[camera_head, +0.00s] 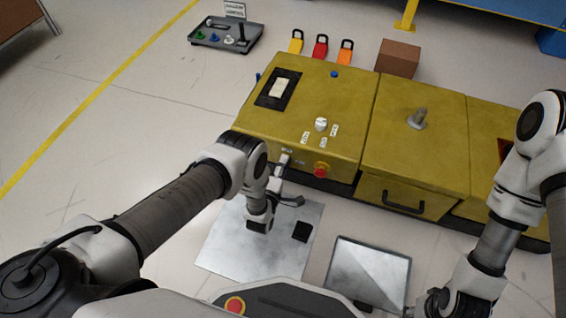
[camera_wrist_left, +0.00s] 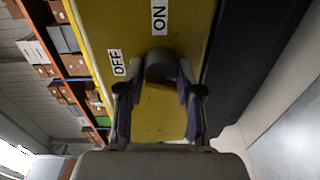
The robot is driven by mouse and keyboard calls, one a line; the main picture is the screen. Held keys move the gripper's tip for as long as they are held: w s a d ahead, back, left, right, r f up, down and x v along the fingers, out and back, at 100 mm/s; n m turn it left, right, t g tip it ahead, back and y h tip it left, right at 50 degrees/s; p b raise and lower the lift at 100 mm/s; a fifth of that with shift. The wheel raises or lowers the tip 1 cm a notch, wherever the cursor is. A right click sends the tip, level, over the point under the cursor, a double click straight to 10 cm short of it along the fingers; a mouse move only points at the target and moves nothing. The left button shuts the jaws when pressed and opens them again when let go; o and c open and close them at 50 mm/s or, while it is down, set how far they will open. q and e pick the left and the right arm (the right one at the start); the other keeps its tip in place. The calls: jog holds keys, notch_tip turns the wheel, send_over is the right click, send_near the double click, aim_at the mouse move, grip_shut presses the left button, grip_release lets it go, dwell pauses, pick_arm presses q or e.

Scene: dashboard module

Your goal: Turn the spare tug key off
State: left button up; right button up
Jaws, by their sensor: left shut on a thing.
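The yellow dashboard module (camera_head: 325,95) stands ahead of me. On its front face, a grey rounded key or its switch (camera_wrist_left: 160,64) shows between my left fingers in the left wrist view. An ON label (camera_wrist_left: 159,17) is above it and an OFF label (camera_wrist_left: 117,62) is to its left. My left gripper (camera_head: 281,168) is at the front face, left of the red button; its fingers (camera_wrist_left: 160,95) are shut on the key. The key's exact angle is partly hidden by the fingers. My right gripper (camera_head: 436,302) is low at the bottom right, away from the module, its fingers unclear.
A red button (camera_head: 321,169) is close right of my left gripper. A white knob (camera_head: 321,124) with labels is on top. A drawer handle (camera_head: 406,203) sticks out further right. Colored padlocks (camera_head: 320,47) and a cardboard box (camera_head: 399,58) stand behind. A grey tray (camera_head: 226,34) is at the back left.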

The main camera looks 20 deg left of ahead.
pick_arm(q)
jog(key=shift+n+p, duration=0.35)
jog(key=shift+n, duration=1.25)
jog(key=o, duration=1.2)
jog(key=shift+c, duration=0.2)
jog(key=s, duration=1.2)
jog(key=shift+a+r, duration=0.2)
jog(key=shift+r, duration=0.05)
